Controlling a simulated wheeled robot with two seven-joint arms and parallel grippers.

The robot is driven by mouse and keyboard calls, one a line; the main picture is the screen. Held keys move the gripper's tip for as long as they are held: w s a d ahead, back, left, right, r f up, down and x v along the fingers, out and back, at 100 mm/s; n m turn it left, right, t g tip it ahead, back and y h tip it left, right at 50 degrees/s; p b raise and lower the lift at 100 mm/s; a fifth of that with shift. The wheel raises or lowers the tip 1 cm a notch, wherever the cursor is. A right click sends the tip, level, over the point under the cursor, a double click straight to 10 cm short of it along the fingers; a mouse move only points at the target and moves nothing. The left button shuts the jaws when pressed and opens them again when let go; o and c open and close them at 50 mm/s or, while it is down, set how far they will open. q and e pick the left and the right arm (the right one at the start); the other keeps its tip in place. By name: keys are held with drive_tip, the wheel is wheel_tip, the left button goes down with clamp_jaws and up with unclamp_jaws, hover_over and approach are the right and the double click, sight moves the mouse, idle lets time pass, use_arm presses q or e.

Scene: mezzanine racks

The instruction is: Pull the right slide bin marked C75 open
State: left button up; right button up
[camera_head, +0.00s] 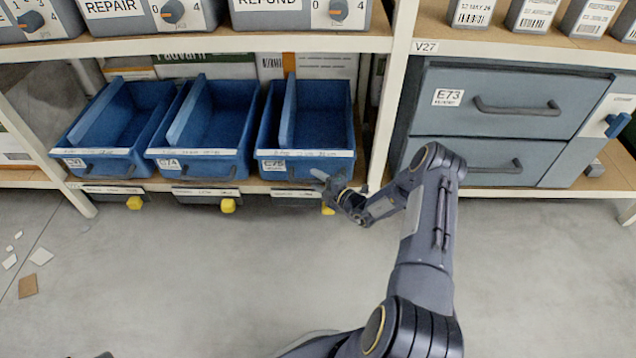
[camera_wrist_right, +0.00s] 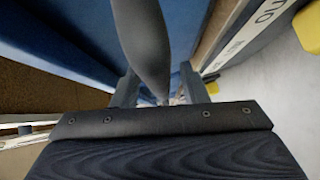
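The right slide bin marked C75 (camera_head: 338,164) is a blue open-topped bin on the lower shelf. Its front is about level with the two bins to its left. My right gripper (camera_head: 325,183) is at the lower right of its front, by the dark handle, which it partly hides. In the right wrist view the dark handle bar (camera_wrist_right: 148,45) runs down between the two spread fingers of my right gripper (camera_wrist_right: 162,92). The fingers look open, with gaps beside the bar; contact cannot be told. My left gripper is not in view.
The bin marked C74 (camera_head: 200,164) and another blue bin (camera_head: 100,163) stand to the left. Yellow knobs (camera_head: 228,206) hang below the shelf edge. A rack post (camera_head: 391,90) and grey drawers marked E73 (camera_head: 505,97) are to the right. The floor in front is mostly clear.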

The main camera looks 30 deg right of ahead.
drive_tip(key=shift+c, duration=0.3)
clamp_jaws()
drive_tip(key=s+a+p, duration=0.4)
drive_tip(key=s+a, duration=0.3)
drive_tip(key=s, duration=0.5)
drive_tip(key=s+a+p, duration=0.5)
drive_tip(key=s+a, duration=0.3)
drive_tip(key=s, duration=0.4)
drive_tip(key=shift+s, duration=0.15)
drive_tip(key=shift+o, duration=0.3)
unclamp_jaws()
